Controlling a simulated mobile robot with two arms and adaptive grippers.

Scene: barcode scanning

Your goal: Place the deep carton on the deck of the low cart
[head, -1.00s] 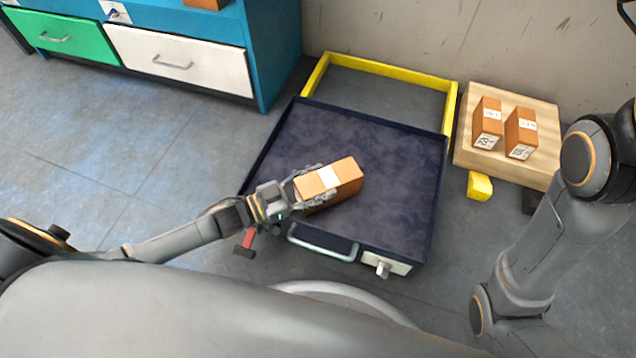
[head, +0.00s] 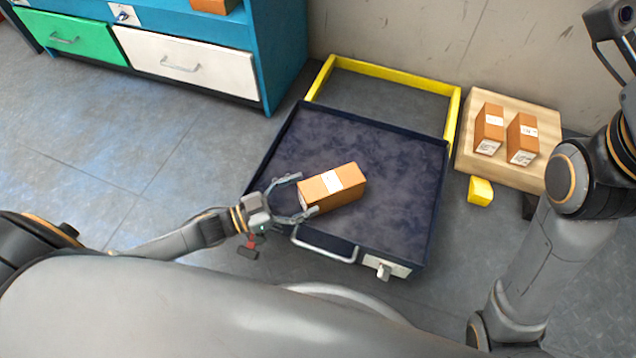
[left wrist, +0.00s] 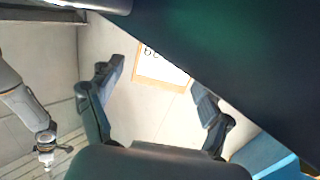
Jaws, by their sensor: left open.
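The deep carton (head: 351,181) is a brown box with a white label across its top. It lies at an angle on the dark deck (head: 385,150) of the low cart, inside the rim. My left gripper (head: 305,196) is open at the carton's left end; one fingertip is very near its front left corner, and I cannot tell whether they touch. In the left wrist view the open fingers (left wrist: 157,98) show with a labelled carton face (left wrist: 160,72) beyond them. A jointed arm end (left wrist: 46,145), apparently my right one, shows small there; its jaws are unclear.
A yellow frame (head: 453,120) lies on the floor behind the cart. Two similar cartons (head: 489,130) (head: 522,140) stand on a wooden platform (head: 545,120) at the right, near a yellow block (head: 481,190). A blue cabinet (head: 285,50) with drawers stands at the back left.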

